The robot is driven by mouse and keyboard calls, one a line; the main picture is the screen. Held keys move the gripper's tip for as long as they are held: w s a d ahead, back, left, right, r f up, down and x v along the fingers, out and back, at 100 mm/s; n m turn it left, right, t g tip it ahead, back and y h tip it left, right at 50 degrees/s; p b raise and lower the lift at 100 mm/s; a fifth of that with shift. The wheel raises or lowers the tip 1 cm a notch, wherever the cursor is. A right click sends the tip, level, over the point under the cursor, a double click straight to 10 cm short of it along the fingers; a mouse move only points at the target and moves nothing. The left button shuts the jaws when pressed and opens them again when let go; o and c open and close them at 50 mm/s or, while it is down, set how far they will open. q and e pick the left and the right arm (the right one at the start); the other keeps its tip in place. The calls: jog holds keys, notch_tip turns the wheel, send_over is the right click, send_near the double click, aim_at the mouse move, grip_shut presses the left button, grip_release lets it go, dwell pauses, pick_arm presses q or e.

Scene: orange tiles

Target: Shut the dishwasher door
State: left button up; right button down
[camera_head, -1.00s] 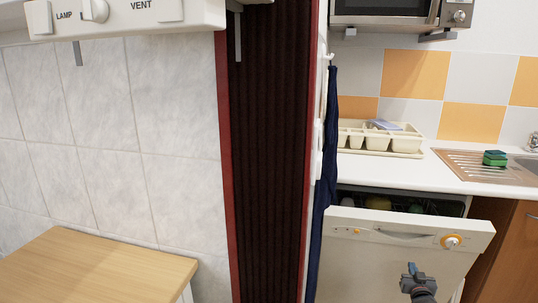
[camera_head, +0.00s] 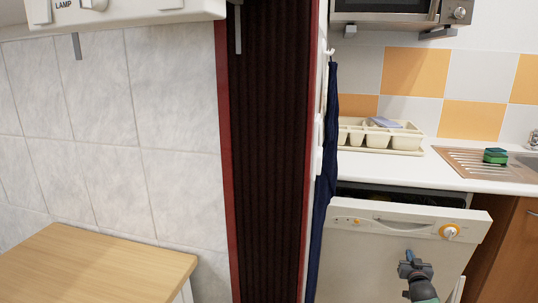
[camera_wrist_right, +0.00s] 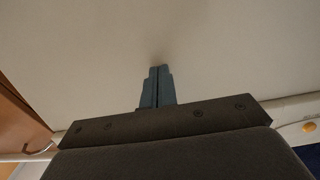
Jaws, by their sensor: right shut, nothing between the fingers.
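The white dishwasher door (camera_head: 375,255) is tilted slightly open at the lower right of the head view. A dark gap shows between its top edge and the counter. Its control panel (camera_head: 400,225) has a handle recess and an orange-ringed knob. My right gripper (camera_head: 409,256) is shut and empty, in front of the door's outer face below the panel. In the right wrist view its closed fingertips (camera_wrist_right: 159,70) are at the white door surface, touching or very near it. My left gripper is not in view.
The white counter (camera_head: 400,178) above holds a cream cutlery tray (camera_head: 380,137) and a green sponge (camera_head: 495,156) by the sink. A blue cloth (camera_head: 325,200) hangs left of the dishwasher. A wooden table (camera_head: 95,265) stands at lower left.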

aim_at(407, 247)
jog(key=shift+b+x, duration=0.55)
jog(key=shift+x, duration=1.25)
jog(key=shift+b+x, duration=0.4)
jog(key=shift+x, duration=0.65)
jog(key=shift+p, duration=0.35)
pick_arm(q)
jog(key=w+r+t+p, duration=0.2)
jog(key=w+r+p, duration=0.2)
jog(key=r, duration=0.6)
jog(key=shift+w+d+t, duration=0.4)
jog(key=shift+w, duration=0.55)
pick_arm(e)
jog(key=v, duration=0.7)
